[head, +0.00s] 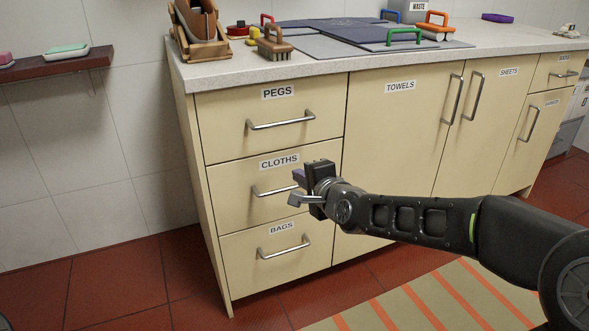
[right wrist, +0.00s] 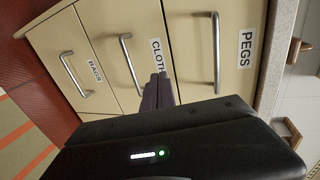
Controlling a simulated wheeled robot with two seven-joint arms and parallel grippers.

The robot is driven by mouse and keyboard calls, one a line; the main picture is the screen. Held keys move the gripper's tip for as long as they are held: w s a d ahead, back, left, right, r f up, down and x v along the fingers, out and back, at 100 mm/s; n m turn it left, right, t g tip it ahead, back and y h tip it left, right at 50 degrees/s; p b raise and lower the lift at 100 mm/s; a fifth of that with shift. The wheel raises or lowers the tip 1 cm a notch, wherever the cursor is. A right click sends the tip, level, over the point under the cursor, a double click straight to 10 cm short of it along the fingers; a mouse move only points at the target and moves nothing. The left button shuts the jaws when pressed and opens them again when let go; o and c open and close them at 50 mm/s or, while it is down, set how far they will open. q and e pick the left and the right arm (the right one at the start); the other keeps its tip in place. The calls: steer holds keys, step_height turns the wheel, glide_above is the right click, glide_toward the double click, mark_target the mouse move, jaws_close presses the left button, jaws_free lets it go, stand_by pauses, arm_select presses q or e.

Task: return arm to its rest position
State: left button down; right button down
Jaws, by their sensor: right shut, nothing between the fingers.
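My right arm reaches in from the right in the head view. My right gripper (head: 297,187) is in front of the cloths drawer (head: 230,193), close to its handle, and its fingers are empty. In the right wrist view the purple-grey fingers of the right gripper (right wrist: 158,90) are together, in front of the drawer fronts. Whether the gripper touches the cloths handle (right wrist: 131,63) cannot be told. My left gripper is out of view.
The pegs drawer (head: 225,120) and bags drawer (head: 235,256) look closed. The counter (head: 330,68) holds a brown brush (head: 274,45), a wooden rack (head: 200,35) and dark boards (head: 350,32). A shelf (head: 60,63) is on the left wall. A striped mat (head: 450,300) lies on the floor.

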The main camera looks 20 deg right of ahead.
steer(key=shift+s, duration=0.15)
stand_by(0.4)
